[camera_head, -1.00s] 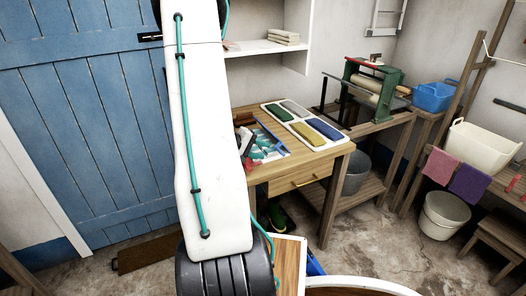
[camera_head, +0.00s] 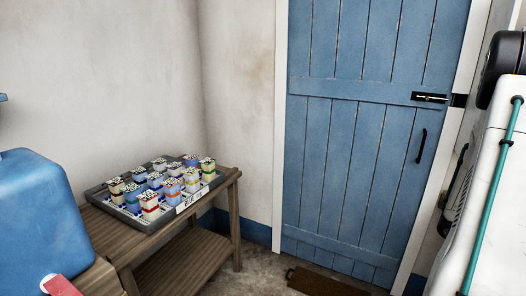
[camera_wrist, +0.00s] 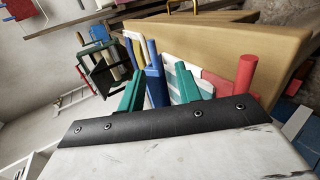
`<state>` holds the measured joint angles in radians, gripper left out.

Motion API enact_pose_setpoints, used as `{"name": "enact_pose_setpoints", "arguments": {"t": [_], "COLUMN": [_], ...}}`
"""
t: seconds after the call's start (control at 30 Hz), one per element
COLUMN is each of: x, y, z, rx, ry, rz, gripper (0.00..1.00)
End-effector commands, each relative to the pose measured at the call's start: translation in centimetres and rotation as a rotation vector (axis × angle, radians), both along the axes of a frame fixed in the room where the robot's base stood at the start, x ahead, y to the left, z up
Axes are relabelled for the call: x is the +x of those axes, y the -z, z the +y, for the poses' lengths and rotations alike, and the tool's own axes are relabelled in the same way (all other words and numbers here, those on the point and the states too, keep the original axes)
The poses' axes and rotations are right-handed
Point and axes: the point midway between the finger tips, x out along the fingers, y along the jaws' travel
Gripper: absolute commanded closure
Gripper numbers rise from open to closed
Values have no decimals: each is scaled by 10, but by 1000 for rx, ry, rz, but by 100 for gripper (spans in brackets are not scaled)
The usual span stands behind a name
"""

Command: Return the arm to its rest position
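My white arm with a teal cable (camera_head: 492,190) stands along the right edge of the head view. My gripper is outside that view. In the wrist view, my gripper (camera_wrist: 157,90) shows two teal fingers beyond a black strip, set apart, so it looks open. A blue upright piece (camera_wrist: 156,78) shows between the fingers, apparently behind them; I see no grip on it. A red piece (camera_wrist: 246,75) is to the right of the fingers. The wooden table (camera_wrist: 215,45) lies beyond.
A grey tray (camera_head: 187,211) with several small labelled tins stands on a wooden stand (camera_head: 237,215) in the head view. A blue container (camera_head: 40,215) is at the left. The blue door (camera_head: 350,150) is shut. A green-framed roller press (camera_wrist: 100,65) shows in the wrist view.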

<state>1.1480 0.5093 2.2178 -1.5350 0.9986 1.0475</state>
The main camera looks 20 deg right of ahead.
Motion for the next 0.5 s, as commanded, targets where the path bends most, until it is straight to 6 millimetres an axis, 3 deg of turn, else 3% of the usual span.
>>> {"name": "enact_pose_setpoints", "arguments": {"t": [0.07,0.17,0.23,0.37,0.5], "x": [-3,-14,-17,2,34], "y": [1,7,-1,-25,-53], "z": [5,30,51,92,139], "rx": [44,155,221,320,406], "ry": [0,46,86,110,92], "rz": [28,65,70,45,-11], "gripper": [66,66,66,66,66]}}
